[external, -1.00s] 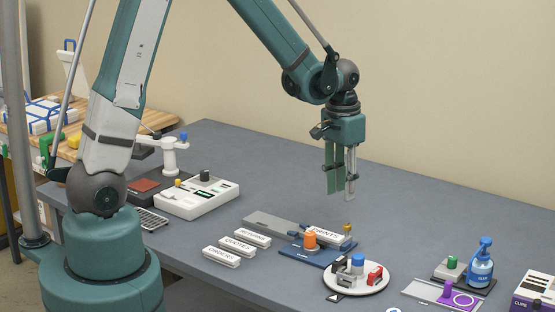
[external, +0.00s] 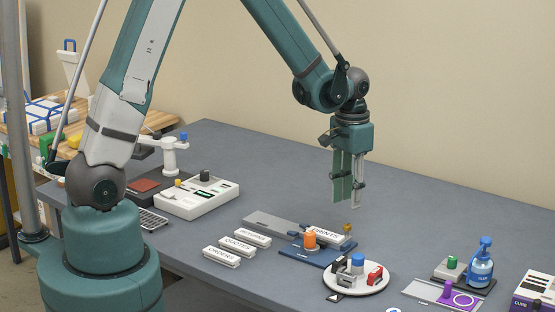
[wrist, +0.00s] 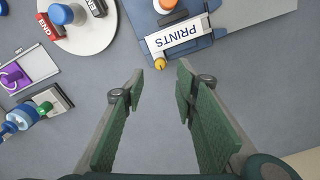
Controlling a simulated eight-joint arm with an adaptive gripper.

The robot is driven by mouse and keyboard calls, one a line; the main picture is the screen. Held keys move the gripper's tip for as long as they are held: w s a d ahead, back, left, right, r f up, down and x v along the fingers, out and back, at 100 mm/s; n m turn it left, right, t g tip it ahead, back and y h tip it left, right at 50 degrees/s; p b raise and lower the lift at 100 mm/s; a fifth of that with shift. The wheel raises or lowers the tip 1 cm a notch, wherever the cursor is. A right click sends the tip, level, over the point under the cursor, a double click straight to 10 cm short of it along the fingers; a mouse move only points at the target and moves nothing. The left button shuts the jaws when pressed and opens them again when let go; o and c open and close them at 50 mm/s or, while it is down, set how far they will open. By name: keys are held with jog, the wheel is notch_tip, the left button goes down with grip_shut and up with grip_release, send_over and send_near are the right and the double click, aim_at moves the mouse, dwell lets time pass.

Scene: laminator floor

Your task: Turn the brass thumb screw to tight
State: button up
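The small brass thumb screw (external: 347,228) stands at the right end of the white PRINTS block, on the blue fixture (external: 317,252). In the wrist view the brass screw (wrist: 160,64) shows as a round gold head at the block's near corner, just beyond the fingertips. The PRINTS block (wrist: 184,44) lies beside it. My gripper (external: 348,203) hangs pointing down above the table, over the area behind the screw, and touches nothing. In the wrist view its green-padded fingers (wrist: 160,76) are apart with only bare table between them.
An orange knob (external: 310,239) stands on the blue fixture. A white round turntable (external: 373,284) with blue, red and grey parts sits to its right. A blue bottle (external: 481,265) is farther right. Labelled white blocks (external: 238,246) lie left. The table behind the fixture is clear.

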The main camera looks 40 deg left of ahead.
aim_at(347, 225)
jog(key=shift+f, duration=3.6)
jog(key=c, duration=0.9)
